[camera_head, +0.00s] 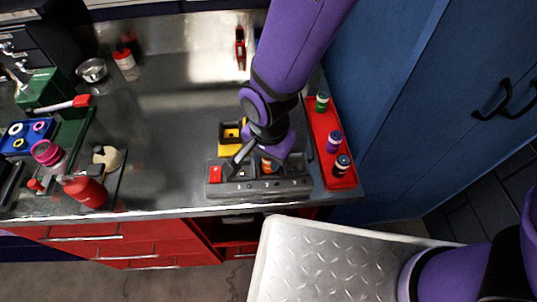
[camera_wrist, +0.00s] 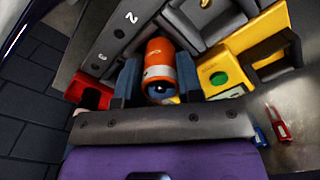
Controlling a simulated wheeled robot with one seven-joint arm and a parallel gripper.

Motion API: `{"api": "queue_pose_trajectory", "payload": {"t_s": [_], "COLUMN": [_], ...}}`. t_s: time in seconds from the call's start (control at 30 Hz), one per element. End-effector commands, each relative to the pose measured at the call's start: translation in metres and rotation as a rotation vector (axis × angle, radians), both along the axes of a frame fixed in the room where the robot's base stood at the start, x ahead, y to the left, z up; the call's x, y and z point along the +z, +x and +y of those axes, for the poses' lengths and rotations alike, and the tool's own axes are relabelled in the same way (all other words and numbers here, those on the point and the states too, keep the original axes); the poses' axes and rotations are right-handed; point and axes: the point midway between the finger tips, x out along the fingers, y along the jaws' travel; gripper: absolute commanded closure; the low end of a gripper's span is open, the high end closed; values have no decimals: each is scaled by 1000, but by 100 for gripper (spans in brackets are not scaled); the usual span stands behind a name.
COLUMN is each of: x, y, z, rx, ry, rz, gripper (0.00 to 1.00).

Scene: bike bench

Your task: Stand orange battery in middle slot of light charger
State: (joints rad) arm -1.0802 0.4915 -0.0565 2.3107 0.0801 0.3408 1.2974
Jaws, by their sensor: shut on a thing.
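The orange battery (camera_wrist: 160,55) is between the two fingers of my gripper (camera_wrist: 158,80) in the wrist view. It has a white band and a blue end that faces the camera. In the head view my gripper (camera_head: 264,158) is over the light grey charger (camera_head: 262,187), and a bit of the orange battery (camera_head: 266,167) shows below it. The charger also shows in the wrist view (camera_wrist: 110,40), with the numbers 2 and 3 on its front. The battery's far end is hidden, so I cannot tell whether it is inside a slot.
A yellow charger (camera_head: 231,133) stands just behind. A red tray (camera_head: 328,135) with several batteries lies to the right. A red bottle (camera_head: 86,191) and tools are at left; the bench middle is clear.

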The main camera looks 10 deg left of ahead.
Motion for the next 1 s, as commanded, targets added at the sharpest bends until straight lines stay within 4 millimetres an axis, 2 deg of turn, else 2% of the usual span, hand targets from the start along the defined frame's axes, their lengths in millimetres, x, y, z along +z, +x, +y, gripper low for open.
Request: {"api": "queue_pose_trajectory", "payload": {"t_s": [0.8, 0.83, 0.87, 1.0], "x": [-12, -12, -12, -12], "y": [0, 0, 0, 0], "z": [0, 0, 0, 0], "rx": [1, 1, 1, 1], "ry": [0, 1, 1, 0], "rz": [0, 0, 0, 0], "gripper": [93, 59, 55, 55]}}
